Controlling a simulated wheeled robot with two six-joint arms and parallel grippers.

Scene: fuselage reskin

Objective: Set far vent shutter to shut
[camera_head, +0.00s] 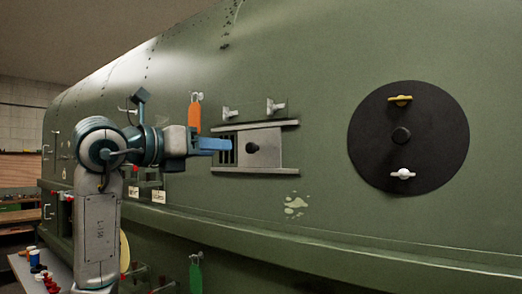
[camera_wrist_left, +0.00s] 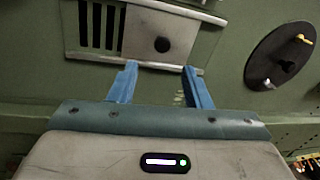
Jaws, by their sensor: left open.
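A vent shutter (camera_head: 268,157) is a grey sliding plate with a black knob (camera_head: 252,148), held between two horizontal rails on the green fuselage. Dark vent slots show uncovered left of the plate; they also show in the left wrist view (camera_wrist_left: 102,25). My left gripper (camera_head: 230,145) has blue fingers and is open and empty, in front of the slots in the head view. In the left wrist view its fingers (camera_wrist_left: 160,70) are spread, with the knob (camera_wrist_left: 162,44) beyond and between their tips, not held. My right gripper is not in view.
A black round cover (camera_head: 428,140) with yellow and white latches is on the right. An orange tag (camera_head: 194,115) hangs close to my left gripper. Small white brackets (camera_head: 275,107) sit above the shutter. A ledge (camera_head: 330,225) runs below. A table (camera_head: 30,272) stands lower left.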

